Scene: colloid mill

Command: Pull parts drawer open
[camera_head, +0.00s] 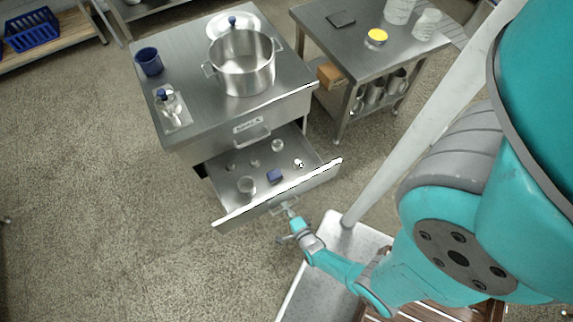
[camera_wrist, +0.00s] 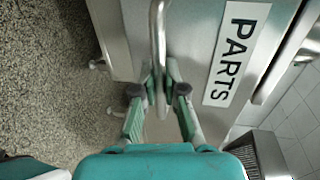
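The parts drawer (camera_head: 328,172) is the lower drawer of a steel cabinet and stands well open, with small parts inside. Its front (camera_wrist: 205,45) fills much of the wrist view and bears a white "PARTS" label (camera_wrist: 237,52). The bar handle (camera_wrist: 157,30) runs between the fingers of my gripper (camera_wrist: 159,84), which looks shut on it. In the head view my gripper (camera_head: 291,215) is at the handle on the drawer's outer face. The exact finger contact is partly hidden.
Another drawer with a handle (camera_head: 254,134) is closed above. On the cabinet top (camera_head: 185,55) stand a pot (camera_head: 242,75), a blue mug (camera_head: 149,62) and a small tray. A steel table (camera_head: 340,45) stands to the right. The floor (camera_head: 110,210) at left is clear.

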